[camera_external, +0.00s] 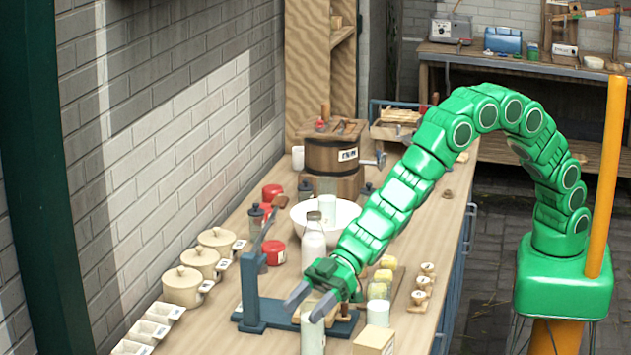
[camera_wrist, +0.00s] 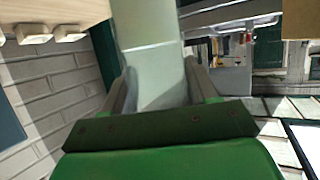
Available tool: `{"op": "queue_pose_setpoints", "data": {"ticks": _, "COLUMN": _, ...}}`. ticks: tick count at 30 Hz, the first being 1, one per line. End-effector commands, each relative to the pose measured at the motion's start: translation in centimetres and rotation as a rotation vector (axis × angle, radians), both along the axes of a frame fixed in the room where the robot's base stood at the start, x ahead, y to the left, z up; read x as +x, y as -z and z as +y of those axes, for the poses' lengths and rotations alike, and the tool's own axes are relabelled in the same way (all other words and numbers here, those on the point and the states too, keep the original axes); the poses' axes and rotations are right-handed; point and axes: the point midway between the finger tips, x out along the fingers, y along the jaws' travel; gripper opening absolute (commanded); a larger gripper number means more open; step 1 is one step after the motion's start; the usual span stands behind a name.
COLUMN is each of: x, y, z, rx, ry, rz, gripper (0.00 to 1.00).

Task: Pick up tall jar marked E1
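My gripper (camera_external: 306,305) is low over the near part of the bench, pointing down and toward the camera, with its two grey fingers apart. A tall pale green-white jar (camera_external: 312,338) stands just below and between the fingertips, its lower part cut off by the frame edge. In the wrist view a tall pale jar (camera_wrist: 153,70) fills the space between the fingers (camera_wrist: 162,88). I see no clear gap, and firm contact cannot be made out. No E1 marking is legible on it.
A white bottle (camera_external: 314,245) and a blue stand (camera_external: 252,300) are close to my gripper. A small pale jar (camera_external: 378,313) and a cardboard box (camera_external: 374,341) stand to its right. Lidded pots (camera_external: 183,287) line the wall. A bowl (camera_external: 340,212) and wooden churn (camera_external: 331,155) are farther back.

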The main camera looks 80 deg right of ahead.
Motion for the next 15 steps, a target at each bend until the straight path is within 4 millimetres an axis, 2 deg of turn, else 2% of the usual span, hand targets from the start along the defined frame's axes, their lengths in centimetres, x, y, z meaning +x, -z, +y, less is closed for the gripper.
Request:
{"op": "queue_pose_setpoints", "data": {"ticks": 1, "x": 0.0, "y": -0.01, "z": 0.0, "rx": 0.0, "ry": 0.0, "rz": 0.0, "gripper": 0.39}}
{"op": "queue_pose_setpoints", "data": {"ticks": 9, "x": 0.0, "y": 0.0, "z": -0.01, "rx": 0.0, "ry": 0.0, "rz": 0.0, "gripper": 0.0}}
{"op": "queue_pose_setpoints", "data": {"ticks": 15, "x": 0.01, "y": -0.03, "z": 0.0, "rx": 0.0, "ry": 0.0, "rz": 0.0, "gripper": 0.0}}
